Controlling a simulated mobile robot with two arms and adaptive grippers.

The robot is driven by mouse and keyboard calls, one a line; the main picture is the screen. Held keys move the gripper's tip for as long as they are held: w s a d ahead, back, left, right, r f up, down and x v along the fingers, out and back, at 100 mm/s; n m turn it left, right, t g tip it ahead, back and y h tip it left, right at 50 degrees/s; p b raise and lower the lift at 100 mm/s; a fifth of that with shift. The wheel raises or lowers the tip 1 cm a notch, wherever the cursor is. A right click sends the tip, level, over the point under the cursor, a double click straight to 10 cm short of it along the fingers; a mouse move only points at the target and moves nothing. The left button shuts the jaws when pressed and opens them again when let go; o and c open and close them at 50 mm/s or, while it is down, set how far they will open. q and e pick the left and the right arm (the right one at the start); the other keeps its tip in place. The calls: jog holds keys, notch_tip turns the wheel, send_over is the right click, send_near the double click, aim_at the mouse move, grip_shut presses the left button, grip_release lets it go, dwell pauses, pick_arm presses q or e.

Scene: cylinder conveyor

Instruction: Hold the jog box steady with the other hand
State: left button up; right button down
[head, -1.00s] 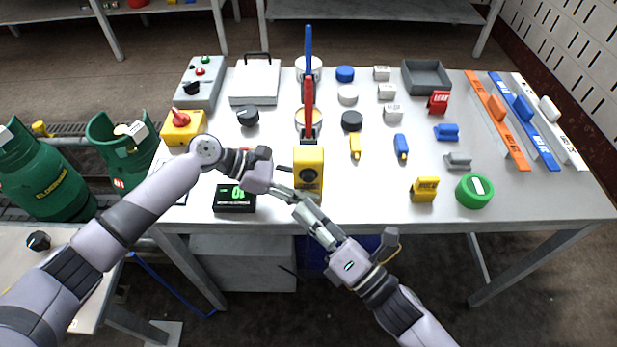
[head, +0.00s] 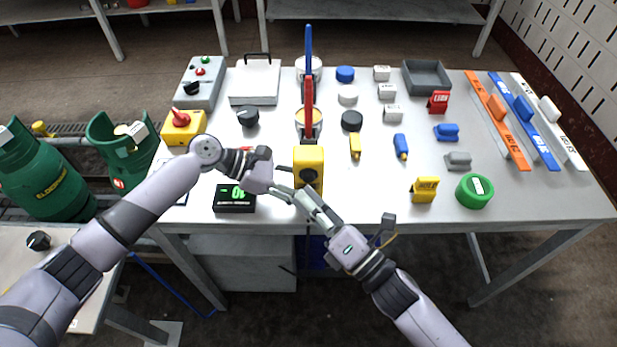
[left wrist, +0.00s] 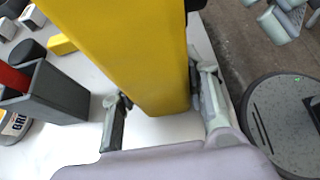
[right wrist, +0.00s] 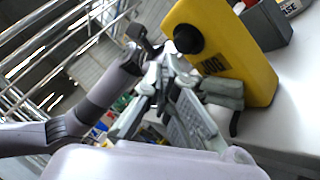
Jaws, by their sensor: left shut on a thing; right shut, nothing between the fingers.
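The yellow jog box (head: 308,160) with a black knob stands upright at the table's front edge. In the right wrist view the jog box (right wrist: 235,60) shows its knob and dark lettering. My left gripper (head: 286,190) reaches it from the left and is shut on it. In the left wrist view the fingers of my left gripper (left wrist: 160,90) lie on both sides of the yellow body (left wrist: 130,45). My right gripper (head: 299,193) is shut and empty, in front of the jog box close to its knob. Whether its tips touch the box is unclear.
A black display with green digits (head: 234,200) lies left of the jog box. A grey holder with red and blue upright handles (head: 308,110) stands just behind it. A yellow block (head: 424,190) and green roll (head: 474,190) sit to the right. The table front between them is clear.

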jog(key=shift+w, duration=0.1)
dwell(0.7)
jog(key=shift+w, duration=0.3)
jog(key=shift+w, duration=0.5)
dwell(2.1)
jog(key=shift+s, duration=0.15)
dwell(1.7)
jog(key=shift+s, duration=0.8)
jog(key=shift+s, duration=2.5)
